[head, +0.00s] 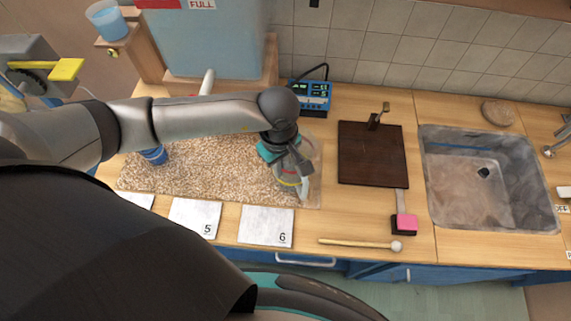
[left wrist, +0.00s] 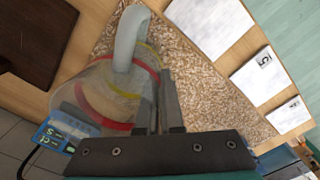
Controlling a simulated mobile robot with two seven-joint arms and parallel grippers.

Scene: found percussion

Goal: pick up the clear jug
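The clear jug (head: 302,186) stands at the right end of the pebbly tan mat, with a pale handle towards the front and red and yellow bands. In the left wrist view the jug (left wrist: 92,92) fills the left middle, its pale handle (left wrist: 131,38) towards the top. My left gripper (head: 288,163) is over the jug's upper part and hides some of it. Its fingers (left wrist: 163,105) are close together with the jug's side wall between them. My right gripper is not in view.
A blue metered device (head: 311,96) stands just behind the jug. A dark board (head: 372,155), a pink-and-black block (head: 404,224), a mallet (head: 360,244) and a sink (head: 490,185) lie to the right. White numbered cards (head: 266,226) line the front. A blue cup (head: 155,155) is left.

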